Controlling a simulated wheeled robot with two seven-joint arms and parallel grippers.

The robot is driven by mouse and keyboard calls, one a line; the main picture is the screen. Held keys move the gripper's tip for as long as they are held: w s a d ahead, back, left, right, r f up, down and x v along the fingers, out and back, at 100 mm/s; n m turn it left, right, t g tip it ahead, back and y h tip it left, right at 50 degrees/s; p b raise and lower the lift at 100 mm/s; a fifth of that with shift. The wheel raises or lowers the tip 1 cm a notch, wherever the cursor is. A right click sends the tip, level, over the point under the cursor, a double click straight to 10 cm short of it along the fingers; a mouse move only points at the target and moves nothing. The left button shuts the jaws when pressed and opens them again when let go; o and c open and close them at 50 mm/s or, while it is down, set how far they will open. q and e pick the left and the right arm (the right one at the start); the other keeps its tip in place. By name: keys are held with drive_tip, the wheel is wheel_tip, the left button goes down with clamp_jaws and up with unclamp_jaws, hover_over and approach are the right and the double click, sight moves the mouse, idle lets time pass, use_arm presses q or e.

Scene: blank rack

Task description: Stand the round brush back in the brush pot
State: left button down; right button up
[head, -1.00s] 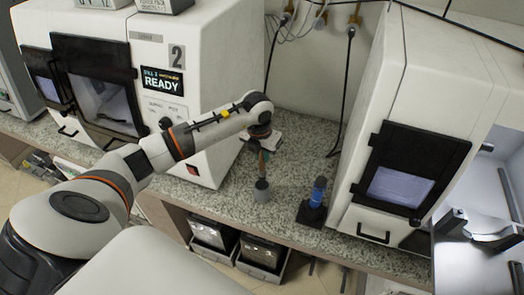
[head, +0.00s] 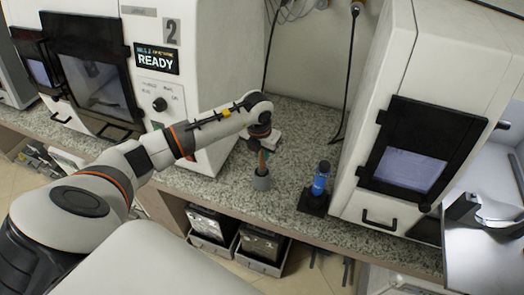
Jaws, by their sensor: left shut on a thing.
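My right gripper is not in view.
A blue bottle-like thing on a black stand (head: 317,189) is right of the pot. The white machine marked 2 (head: 205,85) stands at left, another white machine (head: 375,130) at right. The counter (head: 300,130) is clear behind the pot. Bins (head: 262,246) sit below.

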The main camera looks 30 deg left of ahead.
use_arm(q)
drive_tip(key=c, duration=1.2)
unclamp_jaws()
drive_tip(key=shift+c, duration=0.2)
wheel_tip(320, 180, up, 12)
drive_tip(key=s+b, duration=0.1)
drive_tip(key=b, duration=0.1)
drive_tip(key=shift+s, duration=0.25)
